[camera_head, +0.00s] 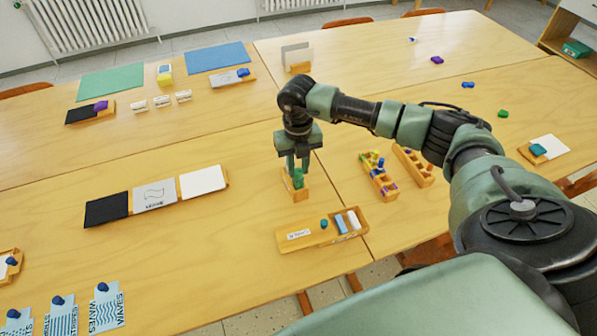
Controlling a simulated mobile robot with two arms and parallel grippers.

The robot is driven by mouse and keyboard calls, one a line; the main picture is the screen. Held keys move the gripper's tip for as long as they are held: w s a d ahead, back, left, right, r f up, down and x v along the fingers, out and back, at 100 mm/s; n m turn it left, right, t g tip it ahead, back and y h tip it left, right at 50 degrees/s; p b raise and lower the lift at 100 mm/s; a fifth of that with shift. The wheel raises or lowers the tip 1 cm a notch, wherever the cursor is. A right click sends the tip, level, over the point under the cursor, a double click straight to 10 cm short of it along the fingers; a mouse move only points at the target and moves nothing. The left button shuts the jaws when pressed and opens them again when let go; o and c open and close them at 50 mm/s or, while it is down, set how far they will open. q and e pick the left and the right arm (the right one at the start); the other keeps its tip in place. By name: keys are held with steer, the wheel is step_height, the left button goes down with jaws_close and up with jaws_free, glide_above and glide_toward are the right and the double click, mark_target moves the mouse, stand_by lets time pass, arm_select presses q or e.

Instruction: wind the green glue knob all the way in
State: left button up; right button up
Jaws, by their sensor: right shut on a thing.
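My right gripper (297,165) reaches down from above in the middle of the table. It is shut on a green thing (298,179), which I take to be the green glue knob. The green thing sits at a small wooden holder (297,194) that stands on the table. The gripper partly covers the knob, and I cannot tell how far in it is. My left gripper is not in view.
A wooden tray (268,241) with a label, a blue block and a white block lies in front of the holder. Two wooden racks (390,196) with small coloured pieces stand to the right. Black, printed and white panels (155,196) lie to the left. Bare table lies between.

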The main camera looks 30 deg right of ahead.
steer(key=shift+n+b, duration=1)
steer(key=shift+n, duration=1.6)
steer(key=o, duration=1.6)
steer(key=shift+o, duration=0.2)
steer(key=m+p, duration=0.2)
steer(key=m, duration=0.3)
steer(key=shift+r+m, duration=0.15)
steer(key=shift+m, duration=0.25)
steer(key=m+p, duration=0.1)
steer(key=m, duration=0.3)
steer(key=shift+m, duration=0.8)
